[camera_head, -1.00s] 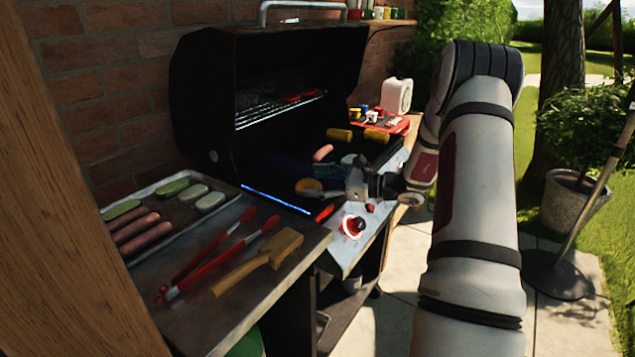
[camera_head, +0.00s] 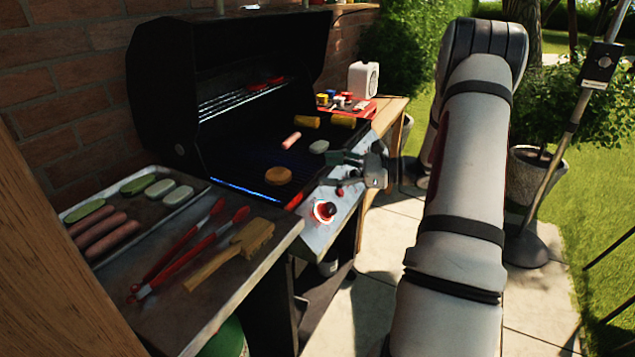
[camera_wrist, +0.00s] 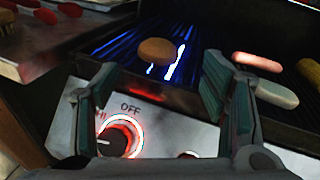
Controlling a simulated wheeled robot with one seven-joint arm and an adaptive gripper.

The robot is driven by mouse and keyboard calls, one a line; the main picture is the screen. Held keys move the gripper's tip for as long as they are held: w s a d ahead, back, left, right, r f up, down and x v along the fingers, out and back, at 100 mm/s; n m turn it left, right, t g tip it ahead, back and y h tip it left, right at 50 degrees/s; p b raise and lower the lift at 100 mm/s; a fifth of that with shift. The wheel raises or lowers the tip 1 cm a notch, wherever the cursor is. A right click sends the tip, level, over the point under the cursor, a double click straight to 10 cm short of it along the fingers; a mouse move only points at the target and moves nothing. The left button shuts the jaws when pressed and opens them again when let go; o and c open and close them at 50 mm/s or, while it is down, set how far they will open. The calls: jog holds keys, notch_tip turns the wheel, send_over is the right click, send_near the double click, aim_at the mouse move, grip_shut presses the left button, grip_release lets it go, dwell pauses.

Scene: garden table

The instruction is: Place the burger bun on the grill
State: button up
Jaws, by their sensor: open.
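The burger bun (camera_head: 278,175) lies on the grill grate (camera_head: 240,172), near its front left part. In the wrist view the bun (camera_wrist: 157,51) sits on the dark bars with a blue glow beside it, ahead of and between the fingers. My gripper (camera_head: 340,158) is over the front control panel, to the right of the bun and apart from it. In the wrist view my gripper (camera_wrist: 155,85) has its two fingers spread wide with nothing between them.
The open grill also holds a sausage (camera_head: 291,140), a pale round slice (camera_head: 319,147) and corn (camera_head: 306,121). A lit knob (camera_head: 324,211) is on the panel. Red tongs (camera_head: 190,250) and a wooden brush (camera_head: 232,252) lie on the left side table beside a food tray (camera_head: 150,228).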

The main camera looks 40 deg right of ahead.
jog(key=s+a+r+n+g, duration=0.2)
jog(key=a+r+n+g, duration=0.1)
jog(key=a, duration=0.5)
jog(key=s+a+r+n+g, duration=0.2)
jog(key=a+r+n+g, duration=0.1)
jog(key=a, duration=0.5)
jog(key=s+a+r+n+g, duration=0.2)
jog(key=a+r+n+g, duration=0.2)
jog(key=a, duration=0.5)
jog(key=shift+s+n+y, duration=0.3)
jog(key=shift+n, duration=0.7)
jog(key=s+a+r+n+g+h, duration=0.15)
jog(key=s+a+n+h, duration=0.3)
jog(key=s, duration=0.45)
jog(key=s+a+n+g+h, duration=0.2)
jog(key=s+a+n+h, duration=0.15)
jog(key=s+n, duration=0.35)
jog(key=s+d+f+n+t+h, duration=0.1)
jog(key=s+n+h, duration=0.1)
jog(key=s, duration=0.5)
jog(key=shift+d+f+n+t, duration=0.15)
jog(key=shift+d+n+t, duration=0.2)
jog(key=shift+n, duration=0.3)
